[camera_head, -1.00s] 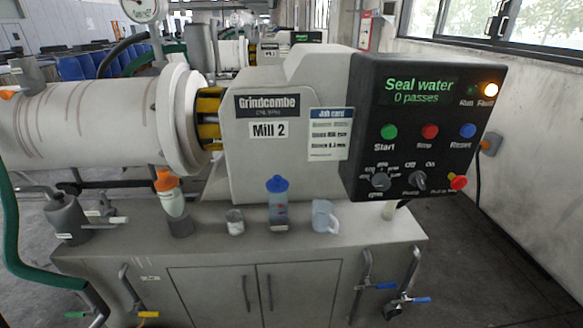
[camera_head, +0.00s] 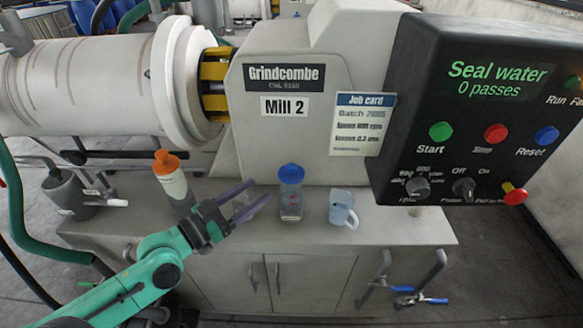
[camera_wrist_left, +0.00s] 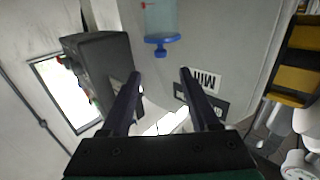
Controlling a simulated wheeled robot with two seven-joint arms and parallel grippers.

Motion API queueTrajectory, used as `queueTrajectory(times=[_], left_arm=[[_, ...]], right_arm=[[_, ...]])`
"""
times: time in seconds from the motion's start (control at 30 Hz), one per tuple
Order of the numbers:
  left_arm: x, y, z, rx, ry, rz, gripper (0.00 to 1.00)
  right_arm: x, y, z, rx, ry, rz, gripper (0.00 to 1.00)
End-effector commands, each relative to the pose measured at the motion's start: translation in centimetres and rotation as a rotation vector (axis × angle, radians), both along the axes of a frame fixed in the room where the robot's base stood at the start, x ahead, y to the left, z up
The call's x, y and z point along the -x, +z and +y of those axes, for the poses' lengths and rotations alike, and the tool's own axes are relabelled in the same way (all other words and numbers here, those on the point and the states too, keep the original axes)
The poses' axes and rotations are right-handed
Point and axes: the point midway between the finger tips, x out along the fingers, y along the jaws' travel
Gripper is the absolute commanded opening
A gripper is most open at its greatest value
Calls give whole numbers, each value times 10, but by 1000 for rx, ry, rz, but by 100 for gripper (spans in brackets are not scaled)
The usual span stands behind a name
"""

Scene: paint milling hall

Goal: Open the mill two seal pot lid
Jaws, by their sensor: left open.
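The mill two seal pot (camera_head: 291,203) is a small clear pot with a blue lid (camera_head: 291,173). It stands upright on the bench ledge in front of the Mill 2 housing, and the lid sits on it. In the left wrist view the picture is upside down, and the blue lid (camera_wrist_left: 161,42) shows ahead of the fingertips. My left gripper (camera_head: 261,194) is open and empty, with its fingers pointing at the pot from the left. The fingertips appear apart from the pot. The fingers also show in the left wrist view (camera_wrist_left: 160,75). My right gripper is not in view.
A bottle with an orange cap (camera_head: 170,178) stands left of my gripper. A pale blue mug (camera_head: 343,208) stands just right of the pot. The black control panel (camera_head: 480,110) overhangs at the right, reading "Seal water 0 passes". The mill housing (camera_head: 300,85) is close behind the pot.

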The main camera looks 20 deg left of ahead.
Motion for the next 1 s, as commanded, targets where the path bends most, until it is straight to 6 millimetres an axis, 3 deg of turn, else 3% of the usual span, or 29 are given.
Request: queueTrajectory(times=[0.07,0.4,0.6,0.93,0.97,1.0], left_arm=[[-10,8,-2,5,7,-5,62],[-62,8,-36,7,2,-2,62],[-95,4,-56,4,0,0,62],[-102,0,-61,0,-1,1,62],[-102,0,-61,1,-1,2,54],[-102,0,-61,0,-1,1,39]], right_arm=[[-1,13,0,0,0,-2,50],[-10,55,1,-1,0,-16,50],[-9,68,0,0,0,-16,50],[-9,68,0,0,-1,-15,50],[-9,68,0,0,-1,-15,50],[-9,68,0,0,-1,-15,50]])
